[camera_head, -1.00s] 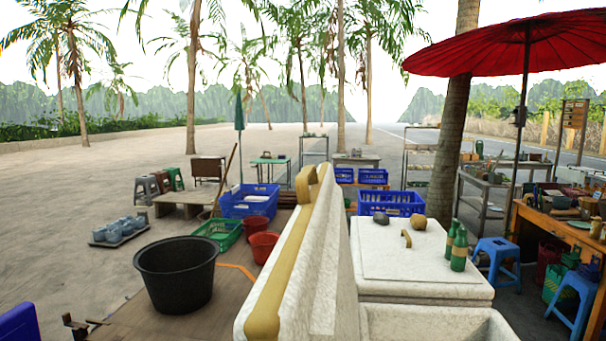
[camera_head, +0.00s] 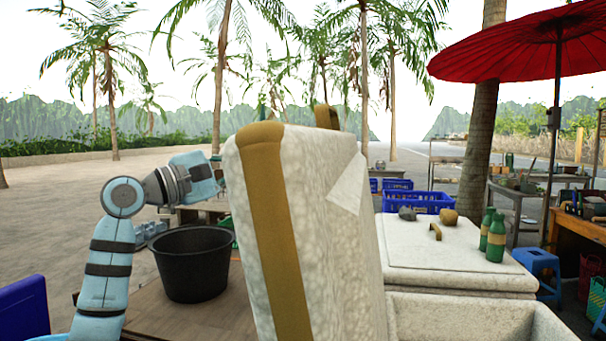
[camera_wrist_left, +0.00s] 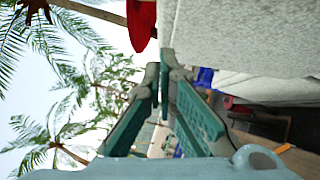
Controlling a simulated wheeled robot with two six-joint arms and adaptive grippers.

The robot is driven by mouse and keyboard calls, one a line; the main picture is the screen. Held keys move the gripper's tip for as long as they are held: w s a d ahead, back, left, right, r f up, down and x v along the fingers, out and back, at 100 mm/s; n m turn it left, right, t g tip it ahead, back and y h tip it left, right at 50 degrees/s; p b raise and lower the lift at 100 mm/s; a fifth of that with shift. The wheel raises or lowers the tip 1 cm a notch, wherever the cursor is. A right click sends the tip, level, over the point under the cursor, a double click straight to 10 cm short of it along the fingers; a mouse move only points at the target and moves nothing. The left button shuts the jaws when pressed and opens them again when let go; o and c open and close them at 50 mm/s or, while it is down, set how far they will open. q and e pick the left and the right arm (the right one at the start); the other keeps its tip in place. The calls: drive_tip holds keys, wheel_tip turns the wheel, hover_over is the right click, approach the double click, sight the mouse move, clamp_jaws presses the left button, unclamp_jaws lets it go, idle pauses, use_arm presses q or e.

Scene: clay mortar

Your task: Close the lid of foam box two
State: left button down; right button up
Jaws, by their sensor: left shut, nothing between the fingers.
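A white foam lid (camera_head: 335,210) with tan tape along its edge stands upright at the middle of the head view. A tan handle (camera_head: 327,117) shows at its top. The lid rises beside the open foam box (camera_head: 480,305) at lower right, whose inside is mostly out of frame. My left arm comes in from the left, its wrist close to the lid's left edge. In the left wrist view my left gripper (camera_wrist_left: 166,72) is shut and empty, its fingertips close to a pale foam surface (camera_wrist_left: 240,35); contact is unclear. My right gripper is not in view.
A closed foam box (camera_head: 455,258) stands behind the open one, with two green bottles (camera_head: 492,236) and two stones on top. A black tub (camera_head: 193,265) stands left of the lid. Blue crates (camera_head: 418,202) lie farther back. A red umbrella (camera_head: 515,50) stands at right.

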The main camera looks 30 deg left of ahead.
use_arm(q)
drive_tip(key=s+d+r+h, duration=0.1)
drive_tip(key=s+r+h, duration=0.1)
drive_tip(key=s+r, duration=0.3)
drive_tip(key=s+d+p+x, duration=0.1)
drive_tip(key=d+p+x, duration=0.1)
drive_tip(key=x, duration=1)
drive_tip(key=shift+d+m+p, duration=0.4)
drive_tip(key=shift+d+p, duration=0.05)
drive_tip(key=shift+p, duration=0.2)
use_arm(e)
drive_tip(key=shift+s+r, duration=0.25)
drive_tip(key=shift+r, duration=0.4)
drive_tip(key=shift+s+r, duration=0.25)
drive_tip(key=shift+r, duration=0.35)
use_arm(q)
drive_tip(key=shift+w, duration=0.2)
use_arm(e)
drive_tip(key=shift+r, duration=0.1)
